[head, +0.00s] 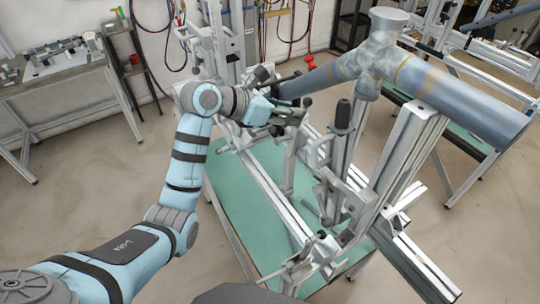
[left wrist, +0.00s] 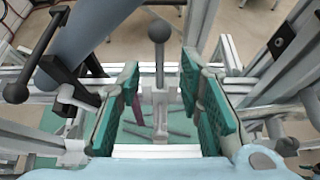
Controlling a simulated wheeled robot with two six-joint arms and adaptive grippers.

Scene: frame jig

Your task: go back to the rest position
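My left gripper (head: 292,113) is at the jig's upper left part, close to the left end of the blue-grey tube (head: 440,85). In the left wrist view, its two green-padded fingers (left wrist: 160,105) stand wide apart with nothing pinched between them. An upright lever with a dark ball knob (left wrist: 159,33) shows in the gap between the fingers; it touches neither pad as far as I can see. My right gripper is in neither view.
The metal frame jig (head: 270,190) with clamps and posts stands on a green-topped table (head: 236,205), close around my left gripper. A side table (head: 60,75) with parts stands at the far left. Bare floor (head: 90,190) lies to the left of the jig.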

